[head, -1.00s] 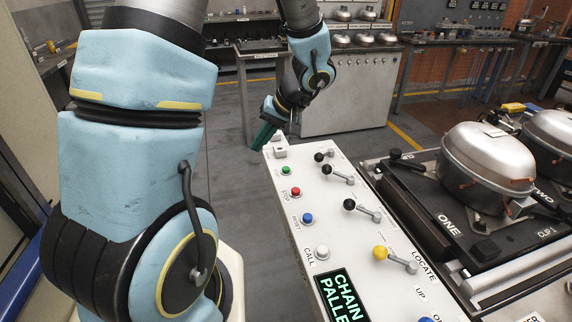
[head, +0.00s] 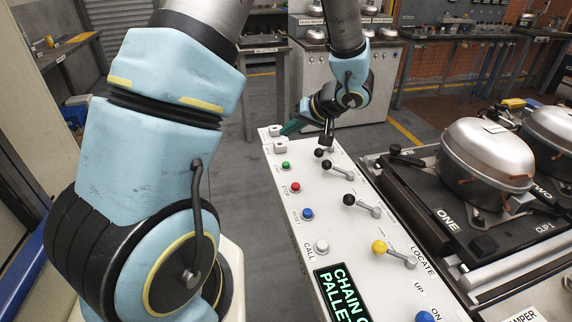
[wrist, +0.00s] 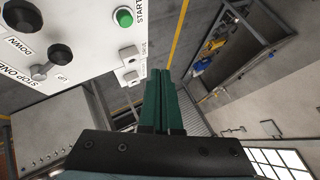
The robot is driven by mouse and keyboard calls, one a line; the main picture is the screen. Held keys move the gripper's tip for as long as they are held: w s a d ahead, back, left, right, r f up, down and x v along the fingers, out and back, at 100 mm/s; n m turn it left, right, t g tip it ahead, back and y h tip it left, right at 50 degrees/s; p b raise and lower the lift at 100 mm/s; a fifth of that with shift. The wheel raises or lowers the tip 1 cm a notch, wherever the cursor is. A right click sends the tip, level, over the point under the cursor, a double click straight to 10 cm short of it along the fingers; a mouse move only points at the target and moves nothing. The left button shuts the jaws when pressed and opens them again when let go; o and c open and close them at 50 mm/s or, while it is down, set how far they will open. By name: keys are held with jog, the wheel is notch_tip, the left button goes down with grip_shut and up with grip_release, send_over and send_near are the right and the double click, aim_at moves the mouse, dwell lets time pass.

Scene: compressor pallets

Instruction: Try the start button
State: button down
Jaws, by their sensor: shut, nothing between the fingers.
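The green start button (head: 286,165) sits near the far end of the white control panel (head: 282,205). In the wrist view the green button (wrist: 123,17) is at the top, with START printed beside it. My gripper (head: 289,129) is at the panel's far end, beyond the start button and apart from it. Its green fingers are shut together and empty, and they show in the wrist view (wrist: 160,75) below and to the right of the button. The button's face is uncovered in both views.
A red button (head: 295,188), a blue button (head: 307,214) and a white call button (head: 321,246) line up nearer. Black-knobbed levers (head: 327,166) and a yellow-knobbed lever (head: 380,247) stand to their right. Small white boxes (head: 279,145) sit at the panel's far corner.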

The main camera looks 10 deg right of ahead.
notch_tip(320, 180, down, 7)
jog(key=b, duration=0.4)
jog(key=shift+f+b, duration=0.35)
jog(key=shift+b, duration=0.2)
jog(key=shift+f+b, duration=0.9)
jog(key=shift+b, duration=0.9)
dwell(2.0)
jog(key=shift+r, duration=0.95)
jog(key=shift+r, duration=0.1)
notch_tip(320, 180, up, 5)
jog(key=shift+f+p, duration=0.1)
jog(key=shift+p, duration=0.95)
